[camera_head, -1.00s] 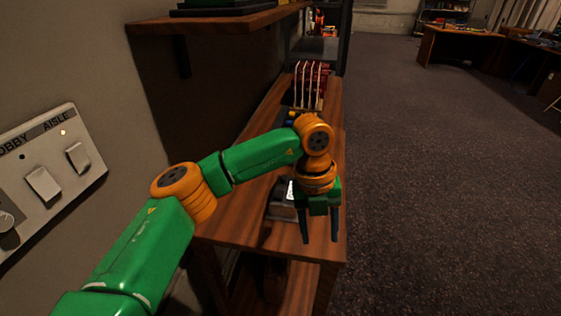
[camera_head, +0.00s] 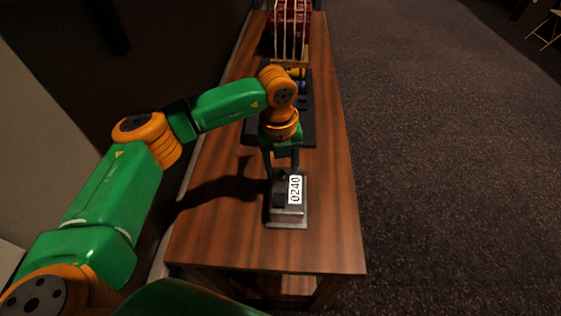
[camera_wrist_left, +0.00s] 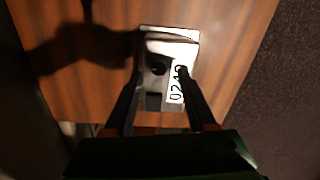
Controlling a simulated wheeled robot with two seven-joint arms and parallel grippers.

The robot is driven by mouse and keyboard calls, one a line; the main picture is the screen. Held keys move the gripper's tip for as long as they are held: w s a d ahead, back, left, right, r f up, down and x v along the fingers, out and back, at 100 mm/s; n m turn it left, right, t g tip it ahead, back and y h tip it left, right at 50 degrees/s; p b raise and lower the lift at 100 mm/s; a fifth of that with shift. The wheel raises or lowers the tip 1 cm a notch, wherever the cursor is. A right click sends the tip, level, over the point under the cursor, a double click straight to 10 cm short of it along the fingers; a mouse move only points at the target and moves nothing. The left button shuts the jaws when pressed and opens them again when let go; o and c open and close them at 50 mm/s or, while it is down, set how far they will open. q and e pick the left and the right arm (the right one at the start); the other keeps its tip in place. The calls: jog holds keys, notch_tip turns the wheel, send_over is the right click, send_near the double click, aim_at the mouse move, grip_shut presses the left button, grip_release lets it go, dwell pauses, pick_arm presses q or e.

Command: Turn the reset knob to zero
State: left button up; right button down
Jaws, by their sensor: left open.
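A small metal counter box (camera_head: 288,208) stands near the front end of the wooden desk, with a white display reading 0240. It also shows in the left wrist view (camera_wrist_left: 170,48), with a dark round part that may be the reset knob (camera_wrist_left: 157,69) between the fingers. My left gripper (camera_head: 281,174) is open and points down at the far end of the counter. In the left wrist view its two fingers (camera_wrist_left: 160,105) reach along both sides of the box; I cannot tell whether they touch it. My right gripper is not in view.
The wooden desk (camera_head: 230,235) is narrow, with bare wood around the counter. A dark tray (camera_head: 306,128) with small coloured items lies behind my wrist. A rack of red items (camera_head: 290,25) stands at the far end. Open carpet (camera_head: 440,170) lies to the right.

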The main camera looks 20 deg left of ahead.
pick_arm(q)
jog(key=shift+f, duration=0.45)
jog(key=shift+w+a+f, duration=0.25)
jog(key=shift+w+f, duration=0.05)
jog(key=shift+f, duration=0.15)
jog(key=shift+s+d+r, duration=0.1)
jog(key=shift+d, duration=0.05)
grip_shut()
